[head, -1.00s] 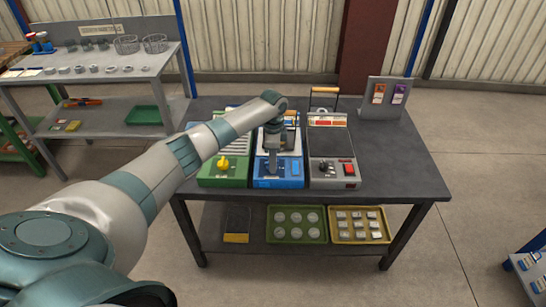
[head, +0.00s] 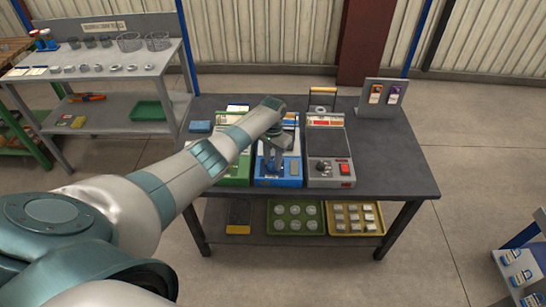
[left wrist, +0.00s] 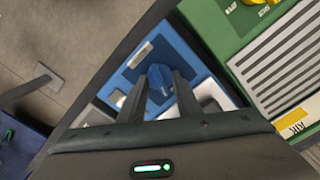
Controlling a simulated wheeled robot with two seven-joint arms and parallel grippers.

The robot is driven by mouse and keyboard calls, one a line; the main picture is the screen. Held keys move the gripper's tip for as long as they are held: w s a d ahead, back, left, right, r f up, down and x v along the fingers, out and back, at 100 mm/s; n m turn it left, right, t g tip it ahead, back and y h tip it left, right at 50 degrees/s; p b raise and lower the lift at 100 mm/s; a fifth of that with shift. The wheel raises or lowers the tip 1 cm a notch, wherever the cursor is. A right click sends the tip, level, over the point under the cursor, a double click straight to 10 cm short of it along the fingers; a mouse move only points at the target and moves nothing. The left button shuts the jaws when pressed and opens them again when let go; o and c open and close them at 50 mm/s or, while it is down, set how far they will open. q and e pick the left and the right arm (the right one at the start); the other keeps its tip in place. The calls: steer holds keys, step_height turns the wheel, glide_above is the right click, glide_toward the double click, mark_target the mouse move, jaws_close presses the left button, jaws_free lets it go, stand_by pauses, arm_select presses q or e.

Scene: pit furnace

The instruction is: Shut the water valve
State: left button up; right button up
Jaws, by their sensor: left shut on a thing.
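The blue unit (head: 279,182) stands on the dark bench between a green unit and a grey unit. It also fills the middle of the left wrist view (left wrist: 132,72). Its blue valve handle (left wrist: 160,78) shows between my left gripper's fingers. My left gripper (head: 272,166) points down over the front part of the blue unit and is shut on this handle; its fingers (left wrist: 160,85) lie on either side of it. In the head view the gripper hides the handle. My right gripper is in neither view.
The green unit (head: 236,176) is left, partly behind my arm; its yellow knob (left wrist: 258,3) shows at the wrist view's top edge. The grey unit (head: 327,179) with black knob and red button is right. The bench (head: 400,170) is clear further right.

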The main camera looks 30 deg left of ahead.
mark_target(273, 161)
arm_select(q)
steer(key=shift+a+n+p, duration=0.1)
steer(key=shift+n+p, duration=0.85)
steer(key=shift+n, duration=1.25)
steer(key=shift+w, duration=0.1)
steer(key=o, duration=1.1)
steer(key=shift+c, duration=0.2)
steer(key=shift+r, duration=0.15)
steer(key=shift+r, duration=0.45)
step_height(273, 161, up, 16)
steer(key=b, duration=0.2)
steer(key=shift+r, duration=0.15)
